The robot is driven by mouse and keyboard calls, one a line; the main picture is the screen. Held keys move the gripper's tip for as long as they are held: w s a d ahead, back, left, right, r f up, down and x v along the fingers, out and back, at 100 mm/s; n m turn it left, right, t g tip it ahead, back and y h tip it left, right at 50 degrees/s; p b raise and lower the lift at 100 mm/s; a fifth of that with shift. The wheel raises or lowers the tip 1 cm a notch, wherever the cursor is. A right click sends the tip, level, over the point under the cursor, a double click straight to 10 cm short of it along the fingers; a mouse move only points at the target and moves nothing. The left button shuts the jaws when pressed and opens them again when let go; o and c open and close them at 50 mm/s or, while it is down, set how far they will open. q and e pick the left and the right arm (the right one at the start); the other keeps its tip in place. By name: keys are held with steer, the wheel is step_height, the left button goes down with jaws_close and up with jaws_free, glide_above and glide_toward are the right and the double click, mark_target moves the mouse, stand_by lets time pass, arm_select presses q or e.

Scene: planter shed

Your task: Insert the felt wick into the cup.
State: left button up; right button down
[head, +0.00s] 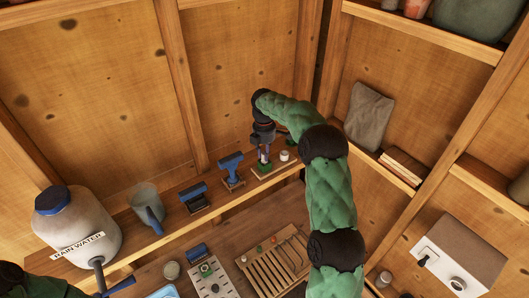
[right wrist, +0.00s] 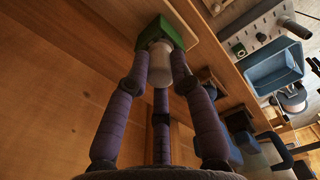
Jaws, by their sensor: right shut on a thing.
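My right gripper (head: 264,154) points down over a small board on the wall shelf. In the right wrist view its fingers (right wrist: 160,80) are shut on a pale, whitish cylinder (right wrist: 160,62), which looks like the felt wick. The far end of the cylinder meets a green block (right wrist: 168,32). I cannot tell whether it sits inside the block or only against it. In the head view the green block (head: 264,168) is right under the fingertips. A small white cup (head: 284,155) stands just right of it, apart from the gripper. My left arm shows at the lower left; its gripper is out of view.
A slatted wooden tray (head: 260,278) lies on the bench below. The wall is close behind the gripper.

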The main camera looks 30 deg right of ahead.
steer(key=shift+f, duration=0.25)
steer(key=shift+s, duration=0.1)
steer(key=c, duration=1)
jaws_free()
step_height(320, 180, up, 12)
steer(key=shift+f, duration=0.1)
